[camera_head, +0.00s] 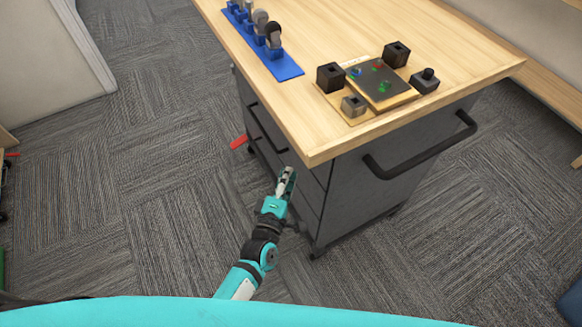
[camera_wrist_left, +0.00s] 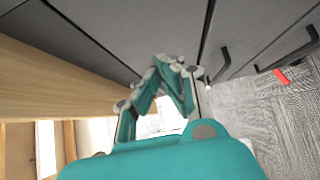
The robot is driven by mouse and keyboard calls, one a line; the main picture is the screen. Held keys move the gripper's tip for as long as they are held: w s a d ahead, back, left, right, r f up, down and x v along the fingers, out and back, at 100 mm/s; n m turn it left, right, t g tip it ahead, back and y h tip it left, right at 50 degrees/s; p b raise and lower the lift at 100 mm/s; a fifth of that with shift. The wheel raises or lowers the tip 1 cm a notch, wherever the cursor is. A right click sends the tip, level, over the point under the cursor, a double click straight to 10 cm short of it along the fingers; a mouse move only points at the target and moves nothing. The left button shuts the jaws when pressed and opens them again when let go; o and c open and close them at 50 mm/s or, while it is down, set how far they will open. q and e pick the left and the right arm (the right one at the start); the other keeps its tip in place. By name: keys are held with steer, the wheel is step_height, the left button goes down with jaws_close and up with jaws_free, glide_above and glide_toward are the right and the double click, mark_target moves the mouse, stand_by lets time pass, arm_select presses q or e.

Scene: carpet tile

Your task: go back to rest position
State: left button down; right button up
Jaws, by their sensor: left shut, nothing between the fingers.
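My left gripper (camera_head: 287,180) is shut and empty. In the head view it hangs beside the drawer side of the cart, below the level of the wooden top. In the left wrist view the gripper (camera_wrist_left: 170,65) shows teal fingers with their tips together, close to the dark drawer fronts. I cannot tell whether it touches the cart. My right gripper is in neither view.
The grey cart (camera_head: 345,195) has a wooden top (camera_head: 330,130) whose near corner is close to my left gripper. On it are a blue rack (camera_head: 285,68) with several tools and a board (camera_head: 383,84) with black blocks. A black handle (camera_head: 420,150) juts out. Carpet (camera_head: 150,200) to the left is clear.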

arm_select(q)
steer(key=s+a, duration=0.1)
steer(key=s, duration=0.5)
steer(key=s+a+f+m+g, duration=0.25)
steer(key=s+f+m, duration=0.2)
steer(key=f, duration=0.45)
steer(key=s+a+f+m+g, duration=0.25)
steer(key=s+f+g, duration=0.2)
steer(key=f, duration=0.55)
steer(key=s+a+f+m+g, duration=0.1)
steer(key=s+f+m+g, duration=0.1)
steer(key=s+f+m, duration=0.5)
steer(key=s+a+f+m+g+y, duration=0.1)
steer(key=s+a+f, duration=0.4)
steer(key=s, duration=0.5)
steer(key=s+a+f+m+g+y+p, duration=0.1)
steer(key=s+a+f+m+g+y, duration=0.1)
steer(key=s+a+f+g, duration=0.4)
steer(key=s+f+m, duration=0.1)
steer(key=s+f, duration=0.1)
steer(key=s, duration=0.2)
steer(key=shift+g, duration=0.3)
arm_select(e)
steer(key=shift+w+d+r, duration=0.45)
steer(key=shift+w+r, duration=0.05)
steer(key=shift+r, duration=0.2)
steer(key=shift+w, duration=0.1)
